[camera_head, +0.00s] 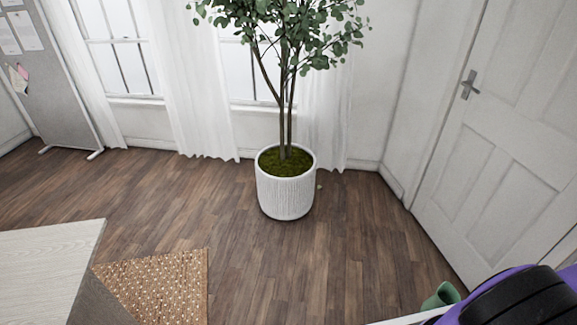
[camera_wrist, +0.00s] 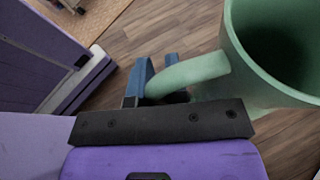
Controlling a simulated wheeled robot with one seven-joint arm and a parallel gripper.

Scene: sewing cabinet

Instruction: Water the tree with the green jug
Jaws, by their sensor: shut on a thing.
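The tree (camera_head: 287,90) has green leaves and thin brown stems. It stands in a white ribbed pot (camera_head: 286,192) with moss on top, on the floor by the windows. The green jug (camera_wrist: 232,45) fills the upper right of the wrist view, with its wide opening showing a dark inside. My gripper (camera_wrist: 160,85) is shut on the jug's handle. In the head view a small part of the jug (camera_head: 441,296) shows at the bottom right beside my purple arm, well apart from the tree. The gripper fingers are hidden there.
A pale wooden tabletop (camera_head: 45,265) is at the lower left, with a woven rug (camera_head: 165,285) beside it. A white door (camera_head: 510,130) is at the right. A grey pinboard (camera_head: 50,75) stands at the left. The wooden floor before the pot is clear.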

